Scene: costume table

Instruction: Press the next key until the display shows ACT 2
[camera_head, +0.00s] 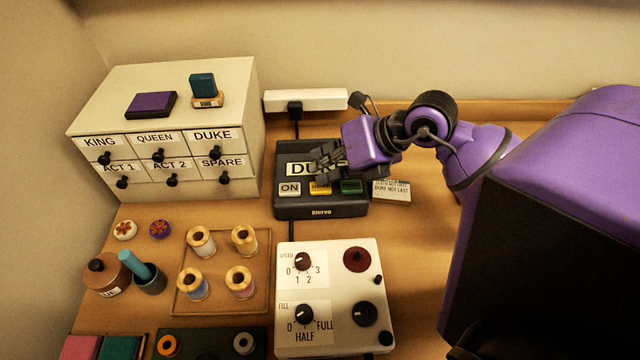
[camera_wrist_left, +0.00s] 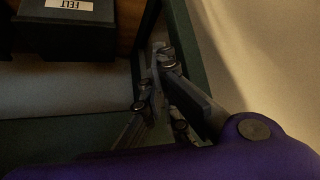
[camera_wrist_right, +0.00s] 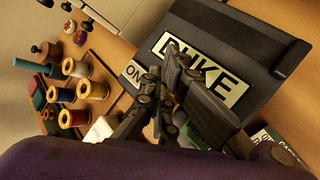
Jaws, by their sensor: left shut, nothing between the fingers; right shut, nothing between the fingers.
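The dark device (camera_head: 321,207) stands upright at the back middle of the table, and its display (camera_head: 302,168) reads DUKE, partly covered in the head view. The display also shows in the right wrist view (camera_wrist_right: 222,78). My right gripper (camera_head: 322,163) is shut and empty, in front of the display and above the keys; contact cannot be told. My left gripper (camera_wrist_left: 162,62) is shut and empty, away from the device.
A drawer cabinet (camera_head: 88,128) stands left of the device. A small card (camera_head: 392,191) lies to its right. A white control box (camera_head: 335,262) and a tray of spools (camera_head: 218,280) are in front. A white power strip (camera_head: 306,100) lies behind. A box labelled FELT (camera_wrist_left: 68,30) is near my left gripper.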

